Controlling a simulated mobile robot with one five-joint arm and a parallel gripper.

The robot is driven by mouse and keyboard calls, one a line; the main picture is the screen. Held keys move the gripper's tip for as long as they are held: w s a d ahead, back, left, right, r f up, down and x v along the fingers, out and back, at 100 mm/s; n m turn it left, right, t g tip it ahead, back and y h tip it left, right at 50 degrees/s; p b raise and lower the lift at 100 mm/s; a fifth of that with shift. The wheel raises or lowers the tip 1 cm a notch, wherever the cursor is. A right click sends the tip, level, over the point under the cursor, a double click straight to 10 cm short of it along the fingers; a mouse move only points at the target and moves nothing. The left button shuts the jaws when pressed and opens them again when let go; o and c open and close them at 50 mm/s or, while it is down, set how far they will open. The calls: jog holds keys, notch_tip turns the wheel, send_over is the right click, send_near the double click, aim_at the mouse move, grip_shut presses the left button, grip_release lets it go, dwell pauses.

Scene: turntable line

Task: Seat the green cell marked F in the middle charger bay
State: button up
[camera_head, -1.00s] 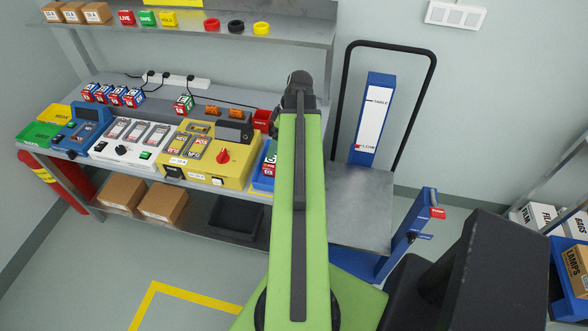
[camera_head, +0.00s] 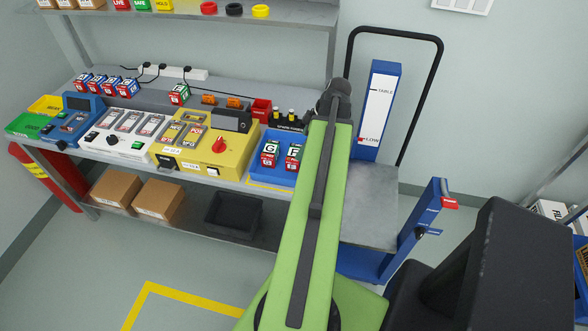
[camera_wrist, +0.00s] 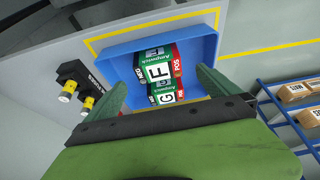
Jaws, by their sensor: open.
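The green-topped cell marked F (camera_head: 293,157) stands in a blue tray (camera_head: 256,172), to the right of a similar cell marked G (camera_head: 268,153). In the wrist view, cell F (camera_wrist: 158,69) shows a white F label, with cell G (camera_wrist: 166,97) just below it in the picture. My gripper (camera_wrist: 163,86) is open and empty. Its green fingers show at either side of the cells, apart from them. In the head view my arm hides the gripper. A white unit with three bays (camera_head: 107,141) stands on the bench; its middle bay (camera_head: 129,122) shows between two others.
A yellow unit with a red knob (camera_head: 238,160) stands between the white unit and the tray. A blue unit (camera_head: 82,103) is left of the white one. Several cells (camera_head: 107,86) stand behind. A blue cart (camera_head: 370,205) is right of the bench.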

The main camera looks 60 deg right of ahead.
aim_at(296, 152)
jog(key=b+x, duration=0.1)
jog(key=x, duration=0.1)
jog(key=shift+f, duration=0.45)
jog(key=shift+w+f, duration=0.15)
jog(key=shift+a, duration=0.1)
jog(key=b+x, duration=0.5)
jog(key=shift+w, duration=0.15)
jog(key=c, duration=2)
jog(key=shift+r, duration=0.2)
